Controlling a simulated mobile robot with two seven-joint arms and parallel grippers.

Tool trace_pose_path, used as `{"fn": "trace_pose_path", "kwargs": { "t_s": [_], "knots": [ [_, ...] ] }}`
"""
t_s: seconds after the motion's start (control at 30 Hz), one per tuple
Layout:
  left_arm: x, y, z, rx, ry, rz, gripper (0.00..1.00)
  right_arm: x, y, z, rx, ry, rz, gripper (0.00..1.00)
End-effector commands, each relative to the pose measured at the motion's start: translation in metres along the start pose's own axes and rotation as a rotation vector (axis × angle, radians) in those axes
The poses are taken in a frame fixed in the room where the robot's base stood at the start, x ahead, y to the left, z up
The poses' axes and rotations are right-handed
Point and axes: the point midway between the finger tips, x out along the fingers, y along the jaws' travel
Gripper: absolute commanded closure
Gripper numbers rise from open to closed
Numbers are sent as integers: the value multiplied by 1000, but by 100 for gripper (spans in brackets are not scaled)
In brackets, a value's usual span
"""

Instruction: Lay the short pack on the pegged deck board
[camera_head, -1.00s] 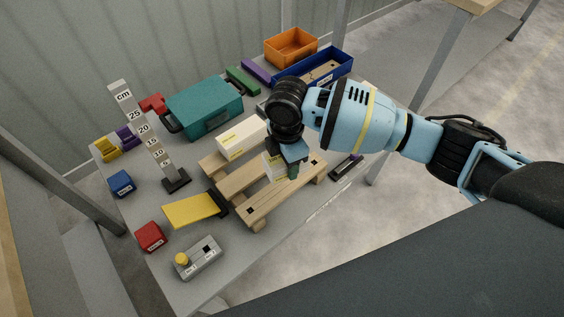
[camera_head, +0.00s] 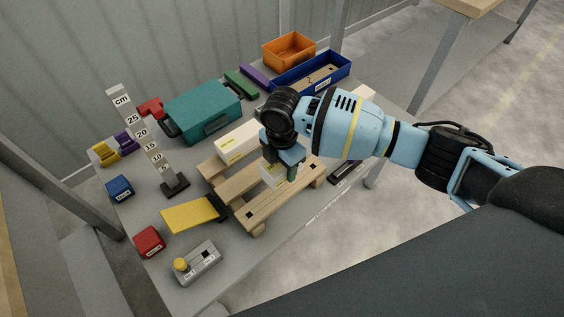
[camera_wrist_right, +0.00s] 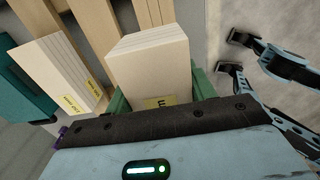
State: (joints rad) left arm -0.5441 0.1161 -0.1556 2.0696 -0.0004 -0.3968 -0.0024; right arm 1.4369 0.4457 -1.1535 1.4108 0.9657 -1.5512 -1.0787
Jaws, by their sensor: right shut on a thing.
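The short pack (camera_head: 268,177) is a cream block with a yellow label. My right gripper (camera_head: 282,172) is shut on it over the wooden pallet. In the right wrist view the short pack (camera_wrist_right: 148,62) sits between the green fingers (camera_wrist_right: 160,98). The front deck board (camera_head: 268,206) has a dark square mark near each end, which may be the pegs. The pack is over the middle of the pallet, at or just behind this board. I cannot tell whether it touches the wood; the gripper hides part of it.
A longer cream pack (camera_head: 238,142) lies on the pallet's back board, close beside the held pack.

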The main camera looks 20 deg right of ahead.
Motion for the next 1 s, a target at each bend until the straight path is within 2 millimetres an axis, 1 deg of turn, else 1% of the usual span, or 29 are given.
{"fn": "trace_pose_path", "kwargs": {
  "t_s": [0.4, 0.6, 0.77, 1.0],
  "knots": [
    [10, 0, 16, -1, -25, 1, 55, 36, 0, -1, 1, 2, 0, 75],
    [15, -1, 17, 1, -24, 0, 55, 51, 0, -1, 1, 2, 0, 75],
    [19, -2, 14, 3, -14, -1, 55, 57, 0, -1, 1, 1, 1, 75],
    [20, -3, 10, 4, -8, -2, 55, 57, 1, -1, 0, 1, 2, 75]
  ]
}}
